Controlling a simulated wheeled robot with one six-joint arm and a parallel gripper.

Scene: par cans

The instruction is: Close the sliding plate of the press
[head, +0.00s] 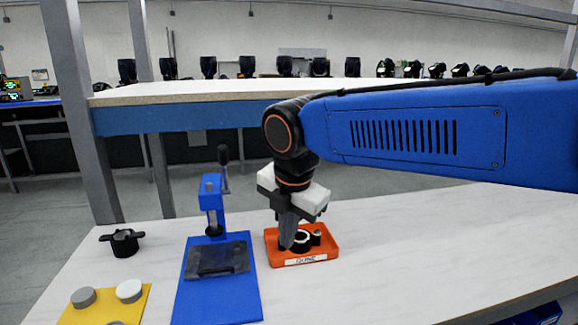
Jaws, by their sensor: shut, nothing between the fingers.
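The press (211,196) is blue and stands upright on a blue base (217,300) on the table, left of centre in the head view. Its lever with a dark handle (224,165) points up. The dark sliding plate (217,261) lies on the base in front of the press column. How far it is slid out I cannot tell exactly. My gripper (288,245) points down, shut and empty, to the right of the press, over or in front of the orange tray (318,262). It is apart from the plate.
The orange tray holds dark and light round parts. A black knob (123,242) stands at the left. A yellow board (133,306) with grey and white discs lies at front left. A shelf (210,92) and its grey post stand behind. The table's right side is clear.

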